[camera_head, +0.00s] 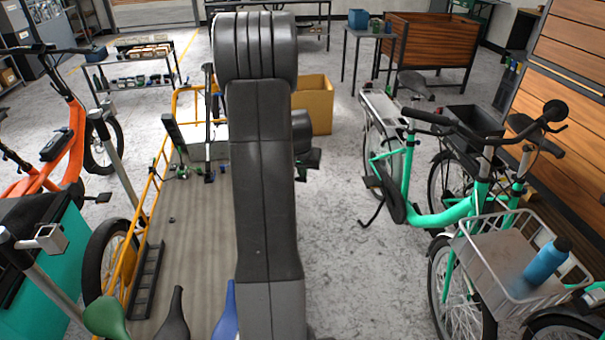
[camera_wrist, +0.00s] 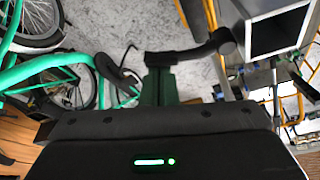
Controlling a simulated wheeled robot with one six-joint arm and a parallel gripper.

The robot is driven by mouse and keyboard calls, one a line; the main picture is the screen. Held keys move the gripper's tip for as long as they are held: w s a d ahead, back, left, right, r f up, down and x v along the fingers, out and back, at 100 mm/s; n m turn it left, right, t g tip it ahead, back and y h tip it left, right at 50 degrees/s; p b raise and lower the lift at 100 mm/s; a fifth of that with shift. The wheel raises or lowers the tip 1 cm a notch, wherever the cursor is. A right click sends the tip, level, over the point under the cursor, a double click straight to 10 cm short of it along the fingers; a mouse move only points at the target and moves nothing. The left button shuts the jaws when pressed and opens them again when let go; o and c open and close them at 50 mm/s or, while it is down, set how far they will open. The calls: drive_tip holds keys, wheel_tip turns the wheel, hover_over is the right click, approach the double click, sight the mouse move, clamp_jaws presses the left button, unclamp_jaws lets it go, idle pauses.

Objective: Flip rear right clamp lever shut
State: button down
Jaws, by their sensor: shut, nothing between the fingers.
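In the wrist view my gripper (camera_wrist: 160,68) has its dark green fingers together and empty. A black bar with a rounded end (camera_wrist: 225,42) lies right at the fingertips; I cannot tell for sure whether it is the clamp lever, or whether it touches. In the head view my gripper (camera_head: 314,157) shows partly, just right of my arm. The yellow cargo bike (camera_head: 157,185) stands left of my arm, with a pale box (camera_head: 200,143) on its bed. Small dark green clamp parts (camera_head: 182,172) sit by the box's near edge. The box's right side is hidden behind my arm.
A green bike (camera_head: 440,218) with a wire basket (camera_head: 500,265) stands at right. An orange bike (camera_head: 70,140) is at left. A yellow crate (camera_head: 316,106) sits on the floor behind my arm. Concrete floor (camera_head: 350,270) is clear between my arm and the green bike.

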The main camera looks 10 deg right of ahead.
drive_tip(key=m+b, duration=0.1)
drive_tip(key=s+m+b, duration=0.1)
drive_tip(key=b, duration=0.1)
drive_tip(key=shift+s+f+h, duration=0.15)
drive_tip(key=shift+f+h, duration=0.15)
drive_tip(key=shift+f, duration=0.05)
drive_tip(key=m+b, duration=0.1)
drive_tip(key=b, duration=0.1)
drive_tip(key=s+m+g+b, duration=0.1)
drive_tip(key=shift+s+a+m+h+b, duration=0.25)
drive_tip(key=shift+m+h+b, duration=0.05)
drive_tip(key=shift+b, duration=0.05)
drive_tip(key=s+m+b, duration=0.1)
drive_tip(key=m, duration=0.1)
drive_tip(key=a+m+g+b, duration=0.1)
drive_tip(key=m, duration=0.1)
drive_tip(key=s+m+h+b, duration=0.1)
drive_tip(key=shift+s+a+r+m+g+b, duration=0.3)
drive_tip(key=shift+a+r+m, duration=0.05)
drive_tip(key=shift+a+m, duration=0.05)
drive_tip(key=shift+w, duration=0.2)
drive_tip(key=shift+w+a, duration=0.1)
drive_tip(key=shift+w, duration=0.55)
